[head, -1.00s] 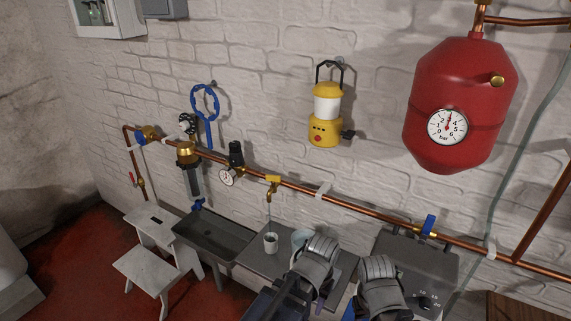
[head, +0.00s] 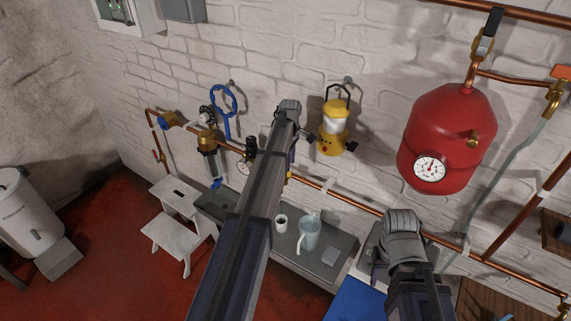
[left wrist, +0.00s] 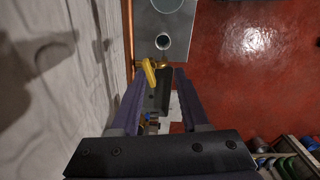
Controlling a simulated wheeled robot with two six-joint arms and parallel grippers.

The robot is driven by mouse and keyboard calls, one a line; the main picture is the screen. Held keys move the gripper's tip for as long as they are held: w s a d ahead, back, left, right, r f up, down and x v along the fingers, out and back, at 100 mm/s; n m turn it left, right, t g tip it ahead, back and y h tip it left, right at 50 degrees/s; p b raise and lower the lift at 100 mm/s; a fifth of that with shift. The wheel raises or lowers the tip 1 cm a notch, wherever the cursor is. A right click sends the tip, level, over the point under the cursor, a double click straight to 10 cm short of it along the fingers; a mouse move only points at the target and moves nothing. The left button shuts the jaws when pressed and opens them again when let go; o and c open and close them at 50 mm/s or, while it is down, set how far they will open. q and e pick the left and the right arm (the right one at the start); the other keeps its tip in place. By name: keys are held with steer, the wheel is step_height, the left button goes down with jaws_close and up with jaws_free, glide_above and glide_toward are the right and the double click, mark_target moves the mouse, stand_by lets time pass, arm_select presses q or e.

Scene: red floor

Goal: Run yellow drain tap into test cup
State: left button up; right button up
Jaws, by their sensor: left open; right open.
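The yellow drain tap (left wrist: 148,72) shows in the left wrist view by the copper pipe, near the tip of the left-hand finger. In the head view only a small yellow bit (head: 290,176) shows beside my arm. The test cup (head: 281,222) stands upright on the grey counter; its dark inside shows in the left wrist view (left wrist: 163,41). My left gripper (left wrist: 160,75) is open and empty over the tap area; in the head view it is mostly hidden behind my forearm. My right gripper (head: 380,262) is low at the right, its fingers mostly hidden.
A clear jug (head: 310,232) stands right of the cup on the counter (head: 345,245). A yellow lantern (head: 333,128) hangs above the pipe. The red vessel (head: 447,135) is at the right. A white step stool (head: 180,225) stands at the left on the red floor.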

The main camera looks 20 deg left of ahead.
arm_select(q)
steer(key=w+a+n, duration=0.2)
steer(key=a, duration=0.1)
steer(key=shift+w+r, duration=0.1)
steer(key=shift+w, duration=0.1)
step_height(320, 180, down, 8)
steer(key=b, duration=0.7)
steer(key=shift+b, duration=0.4)
steer(key=shift+r, duration=0.1)
steer(key=shift+c, duration=0.3)
jaws_close()
